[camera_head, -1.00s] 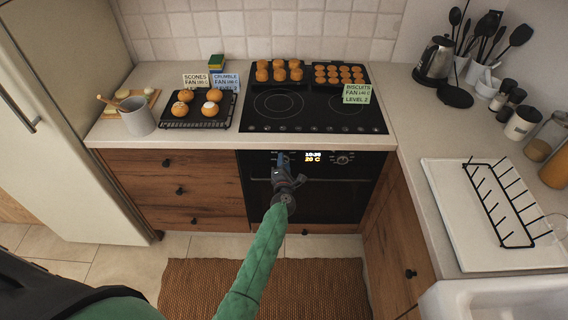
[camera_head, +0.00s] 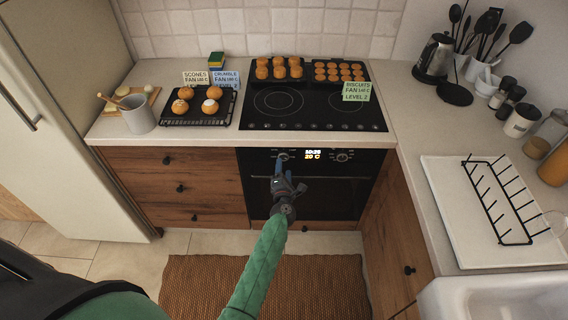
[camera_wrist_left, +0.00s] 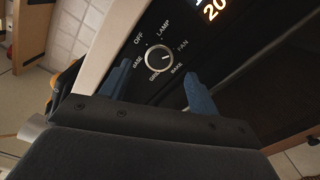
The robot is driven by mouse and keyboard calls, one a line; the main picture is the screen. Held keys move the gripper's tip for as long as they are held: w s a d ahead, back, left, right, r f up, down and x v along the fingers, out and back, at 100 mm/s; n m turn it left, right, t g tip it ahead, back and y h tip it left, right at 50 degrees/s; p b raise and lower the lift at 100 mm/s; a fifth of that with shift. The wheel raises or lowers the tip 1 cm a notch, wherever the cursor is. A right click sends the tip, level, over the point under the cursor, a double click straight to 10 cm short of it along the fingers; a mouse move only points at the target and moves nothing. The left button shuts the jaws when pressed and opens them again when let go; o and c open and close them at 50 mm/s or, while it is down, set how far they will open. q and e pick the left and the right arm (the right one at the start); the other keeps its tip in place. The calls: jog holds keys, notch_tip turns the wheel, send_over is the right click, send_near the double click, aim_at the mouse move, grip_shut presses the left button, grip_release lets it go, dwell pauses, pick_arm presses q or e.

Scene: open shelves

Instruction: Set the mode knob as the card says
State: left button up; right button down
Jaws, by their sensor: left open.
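The mode knob (camera_wrist_left: 158,57) is a round dial on the black oven panel, ringed by labels including OFF, LAMP, FAN and BAKE. Its small mark seems to be on the right, but I cannot tell exactly which label it meets. My left gripper (camera_head: 280,161) is open at the panel; in the wrist view its blue fingers (camera_wrist_left: 158,74) stand on either side below the knob, apart from it. Three cards stand on the counter: a scones card (camera_head: 195,78), a crumble card (camera_head: 227,80) and a biscuits card (camera_head: 356,92). All read FAN; the temperatures are too small to read surely.
The oven display (camera_head: 313,155) shows 20 C. A second knob (camera_head: 342,157) is right of it. The oven handle (camera_head: 335,178) crosses the door below. The hob (camera_head: 310,110), a rack of buns (camera_head: 170,122) and baking trays are above.

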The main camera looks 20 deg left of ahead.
pick_arm(q)
jog(key=v, duration=0.2)
jog(key=shift+s+d, duration=0.15)
jog(key=shift+s, duration=0.2)
pick_arm(e)
jog(key=shift+s+f, duration=0.1)
jog(key=shift+s, duration=0.5)
jog(key=shift+s, duration=0.35)
